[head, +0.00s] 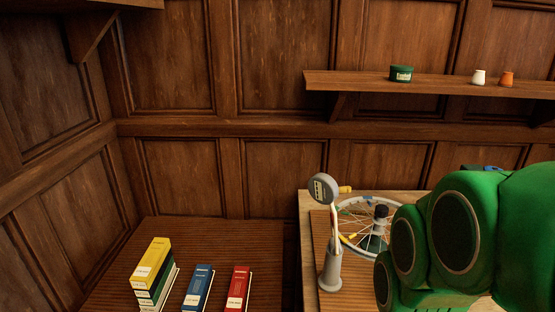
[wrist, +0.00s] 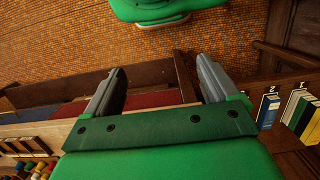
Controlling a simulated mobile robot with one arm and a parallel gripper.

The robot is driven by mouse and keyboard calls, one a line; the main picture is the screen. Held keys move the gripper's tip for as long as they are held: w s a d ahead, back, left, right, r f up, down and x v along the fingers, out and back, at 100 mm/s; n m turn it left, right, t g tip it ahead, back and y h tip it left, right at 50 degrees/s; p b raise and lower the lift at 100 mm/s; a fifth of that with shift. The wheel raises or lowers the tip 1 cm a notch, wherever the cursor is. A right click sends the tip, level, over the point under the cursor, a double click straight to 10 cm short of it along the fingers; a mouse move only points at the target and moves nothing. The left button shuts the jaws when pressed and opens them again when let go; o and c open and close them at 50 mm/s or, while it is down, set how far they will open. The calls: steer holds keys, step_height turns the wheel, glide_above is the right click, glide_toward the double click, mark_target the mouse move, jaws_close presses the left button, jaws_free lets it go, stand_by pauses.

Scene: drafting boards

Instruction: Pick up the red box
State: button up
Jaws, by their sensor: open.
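The red box (head: 237,288) is a slim, book-like case with a white label. It stands on the dark brown wooden surface at the bottom of the head view, cut off by the frame's lower edge. I cannot make it out clearly in the wrist view. My gripper (wrist: 161,68) shows in the wrist view with its two grey fingers wide apart and nothing between them. In the head view the gripper itself is not visible; only my green arm shows at the right, apart from the red box.
A blue box (head: 197,287) stands just left of the red one, and a yellow box (head: 152,260) with others beside it further left. Right are a grey gauge-like stand (head: 331,262) and a spoked wheel (head: 351,216) on a lighter table. A wall shelf (head: 440,84) holds small pots.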

steer(key=w+a+f, duration=0.1)
steer(key=w+a, duration=0.3)
steer(key=w, duration=1.2)
steer(key=t, duration=0.2)
glide_above(238, 287)
step_height(238, 287, down, 24)
steer(key=shift+s+f, duration=0.15)
steer(key=shift+f, duration=0.05)
steer(key=shift+a+f, duration=0.3)
steer(key=shift+f, duration=0.1)
steer(key=shift+d+f, duration=0.15)
steer(key=shift+f, duration=1.7)
steer(key=shift+d+f, duration=0.1)
steer(key=shift+f, duration=1.75)
steer(key=shift+c, duration=0.4)
